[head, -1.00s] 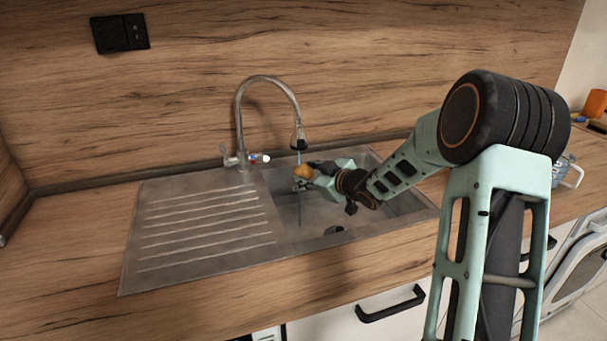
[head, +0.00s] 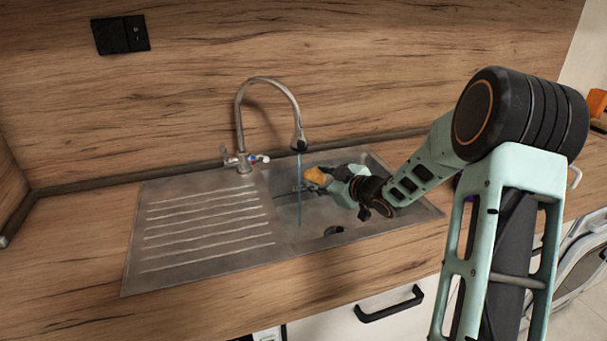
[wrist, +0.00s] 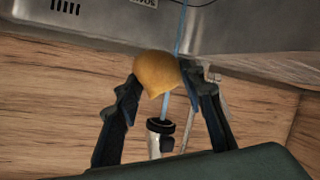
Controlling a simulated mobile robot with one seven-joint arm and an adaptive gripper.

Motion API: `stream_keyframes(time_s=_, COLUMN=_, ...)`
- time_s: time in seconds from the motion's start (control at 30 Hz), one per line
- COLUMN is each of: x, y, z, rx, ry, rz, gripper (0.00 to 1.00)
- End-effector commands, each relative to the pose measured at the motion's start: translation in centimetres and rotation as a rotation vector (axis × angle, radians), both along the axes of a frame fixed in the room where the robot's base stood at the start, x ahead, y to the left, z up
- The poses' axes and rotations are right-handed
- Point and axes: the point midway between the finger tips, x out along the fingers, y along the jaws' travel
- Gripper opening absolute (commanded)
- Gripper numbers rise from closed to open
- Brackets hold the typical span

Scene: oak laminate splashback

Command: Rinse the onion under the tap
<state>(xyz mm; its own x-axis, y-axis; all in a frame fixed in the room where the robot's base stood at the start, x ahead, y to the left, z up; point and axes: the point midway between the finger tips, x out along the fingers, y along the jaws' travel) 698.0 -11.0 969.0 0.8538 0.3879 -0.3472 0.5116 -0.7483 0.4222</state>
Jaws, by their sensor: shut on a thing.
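The onion (head: 315,175) is golden brown and is held in my gripper (head: 318,180) over the sink basin (head: 345,227). The wrist view shows the onion (wrist: 157,74) between the two dark fingers of my gripper (wrist: 159,82). The tap (head: 268,82) has a tall curved spout, and a thin blue stream of water (head: 299,205) falls from it into the basin. In the head view the onion is just right of the stream, apart from it. In the wrist view the tap nozzle (wrist: 160,138) and stream show beyond the onion.
The ribbed drainboard (head: 205,228) left of the basin is empty. A drain (head: 333,231) shows in the basin floor. The wooden worktop (head: 75,240) is clear at the left. An orange thing (head: 598,102) stands at the far right.

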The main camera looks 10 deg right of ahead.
Motion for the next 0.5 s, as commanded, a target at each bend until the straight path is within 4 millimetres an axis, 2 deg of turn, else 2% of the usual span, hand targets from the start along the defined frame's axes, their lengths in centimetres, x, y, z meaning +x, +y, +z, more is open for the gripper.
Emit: stream_keyframes(time_s=0.5, x=-3.5, y=-2.1, z=0.1, rx=0.0, ry=0.0, rz=0.0, gripper=0.1)
